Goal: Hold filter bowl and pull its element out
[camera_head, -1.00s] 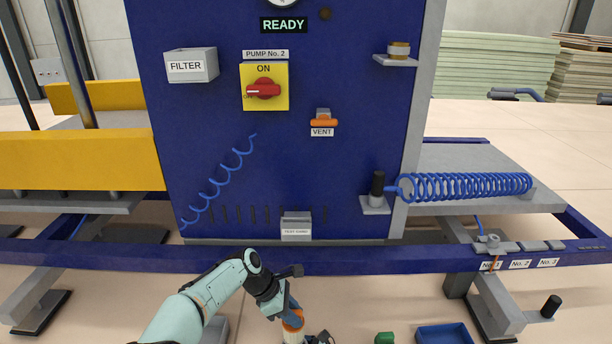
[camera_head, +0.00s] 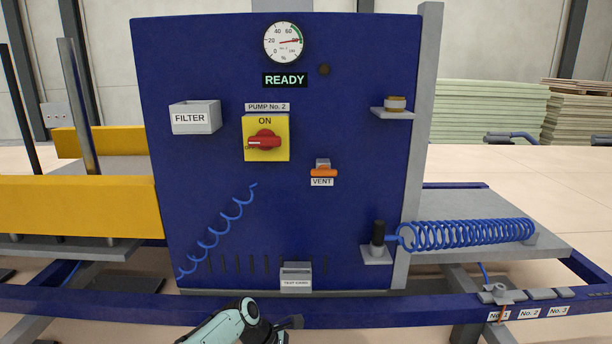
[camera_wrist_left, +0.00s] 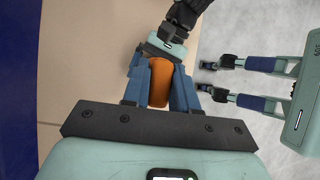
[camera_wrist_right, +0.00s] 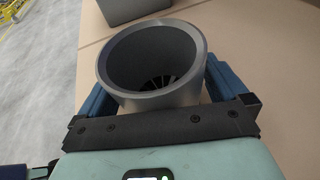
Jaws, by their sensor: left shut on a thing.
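The filter bowl (camera_wrist_right: 190,93) is a dark grey cylinder with its open mouth toward the right wrist camera. Its inside looks empty, with dark slots at the bottom. My right gripper (camera_wrist_right: 160,88) has its blue fingers against both sides of the bowl. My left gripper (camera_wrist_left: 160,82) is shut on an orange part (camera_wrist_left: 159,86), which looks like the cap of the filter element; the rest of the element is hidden. In the head view only part of my left arm shows at the bottom edge; the bowl and my right gripper are out of that view.

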